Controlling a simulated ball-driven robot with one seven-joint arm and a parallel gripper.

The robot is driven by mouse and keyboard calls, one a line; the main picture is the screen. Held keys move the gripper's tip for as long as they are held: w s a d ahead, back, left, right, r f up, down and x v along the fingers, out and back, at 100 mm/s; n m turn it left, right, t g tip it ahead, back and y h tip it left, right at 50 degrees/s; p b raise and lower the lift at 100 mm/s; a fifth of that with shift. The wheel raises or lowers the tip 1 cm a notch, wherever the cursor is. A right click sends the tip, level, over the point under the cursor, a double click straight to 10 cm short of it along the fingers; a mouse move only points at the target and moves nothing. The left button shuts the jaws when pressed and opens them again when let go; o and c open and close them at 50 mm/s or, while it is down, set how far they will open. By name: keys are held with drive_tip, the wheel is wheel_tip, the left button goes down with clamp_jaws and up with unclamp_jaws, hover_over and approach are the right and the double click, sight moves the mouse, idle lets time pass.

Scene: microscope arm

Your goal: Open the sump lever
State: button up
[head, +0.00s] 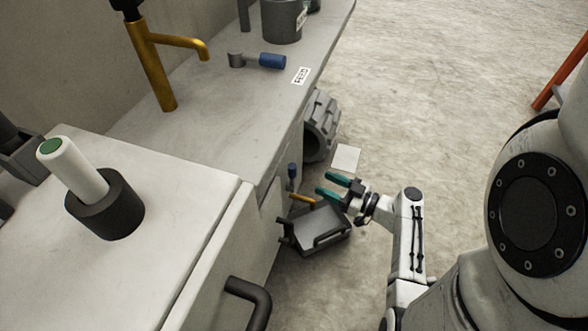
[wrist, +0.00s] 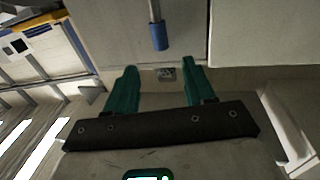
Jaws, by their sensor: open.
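A lever with a blue grip (head: 292,171) stands low by the front face of the bench; I take it for the sump lever. In the wrist view its blue grip (wrist: 158,36) is at the end of a thin grey rod against a pale panel. My gripper (head: 325,184) has teal fingers, open and empty, pointing at the bench front to the right of this lever. In the wrist view the lever's grip lies just beyond the gap between my fingertips (wrist: 160,68), apart from both.
A grey box with dark handles (head: 318,228) stands on the floor below my gripper. Another blue-handled lever (head: 270,60) lies on the bench by a FEED label (head: 300,76). A yellow tap (head: 155,75) and a dark drawer handle (head: 248,302) are nearby.

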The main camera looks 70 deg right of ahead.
sight(292, 177)
drive_tip(key=w+d+b, duration=0.1)
drive_tip(key=w, duration=0.9)
drive_tip(key=shift+s, duration=0.1)
drive_tip(key=shift+c, duration=0.2)
clamp_jaws()
